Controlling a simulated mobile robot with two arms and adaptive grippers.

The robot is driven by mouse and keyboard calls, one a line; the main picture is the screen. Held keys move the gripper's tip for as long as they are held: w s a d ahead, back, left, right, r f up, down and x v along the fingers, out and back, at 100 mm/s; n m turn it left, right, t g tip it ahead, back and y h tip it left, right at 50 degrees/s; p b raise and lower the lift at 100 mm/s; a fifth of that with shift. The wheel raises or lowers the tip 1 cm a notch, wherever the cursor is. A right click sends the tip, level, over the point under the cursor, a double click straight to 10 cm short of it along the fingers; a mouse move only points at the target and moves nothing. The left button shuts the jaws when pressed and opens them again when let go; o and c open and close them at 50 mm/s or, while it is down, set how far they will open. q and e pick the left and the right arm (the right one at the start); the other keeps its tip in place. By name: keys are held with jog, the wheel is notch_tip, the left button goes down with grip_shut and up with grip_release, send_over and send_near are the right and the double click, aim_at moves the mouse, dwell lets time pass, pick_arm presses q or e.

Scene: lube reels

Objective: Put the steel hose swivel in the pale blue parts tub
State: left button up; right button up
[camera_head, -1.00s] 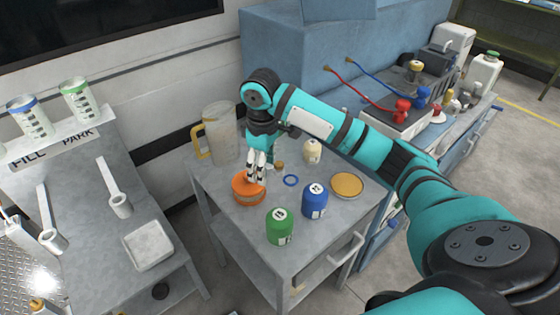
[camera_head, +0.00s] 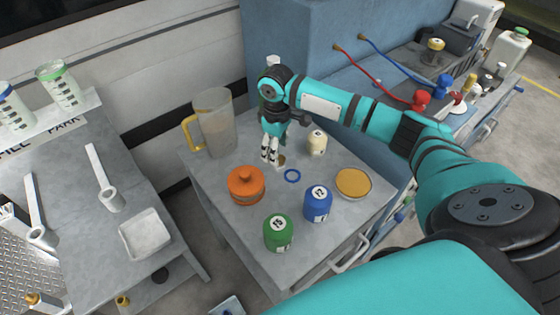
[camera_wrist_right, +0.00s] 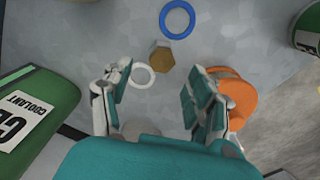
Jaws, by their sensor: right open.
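My right gripper (camera_head: 270,162) is open and points down over the grey table, beside a small brass hex fitting (camera_head: 282,160). In the right wrist view its fingers (camera_wrist_right: 158,105) stand apart, with a white ring (camera_wrist_right: 143,75) and the brass fitting (camera_wrist_right: 162,56) beyond them. I cannot make out the steel hose swivel for certain; a pale grey round shape (camera_wrist_right: 140,130) low between the fingers is partly hidden. A pale grey-blue container (camera_head: 228,307), cut off at the bottom edge of the head view, may be the parts tub. My left gripper is not in view.
On the table stand an orange lidded pot (camera_head: 246,186), green can (camera_head: 279,233), blue can (camera_head: 317,204), cream bottle (camera_head: 317,143), amber dish (camera_head: 353,184), blue ring (camera_head: 292,176) and pitcher (camera_head: 210,122). A green coolant jug (camera_wrist_right: 35,115) is close beside the gripper.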

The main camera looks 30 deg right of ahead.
aim_at(280, 158)
jog(key=shift+s+f+p, duration=0.3)
jog(key=shift+f, duration=0.65)
jog(key=f, duration=0.3)
jog(key=shift+d+f, duration=0.2)
jog(key=shift+d, duration=0.05)
jog(key=shift+s+f, duration=0.1)
jog(key=shift+f, duration=0.1)
jog(key=c, duration=0.3)
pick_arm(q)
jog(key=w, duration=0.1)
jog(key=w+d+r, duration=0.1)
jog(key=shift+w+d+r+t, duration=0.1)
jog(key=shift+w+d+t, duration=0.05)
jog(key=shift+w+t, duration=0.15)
pick_arm(e)
grip_shut()
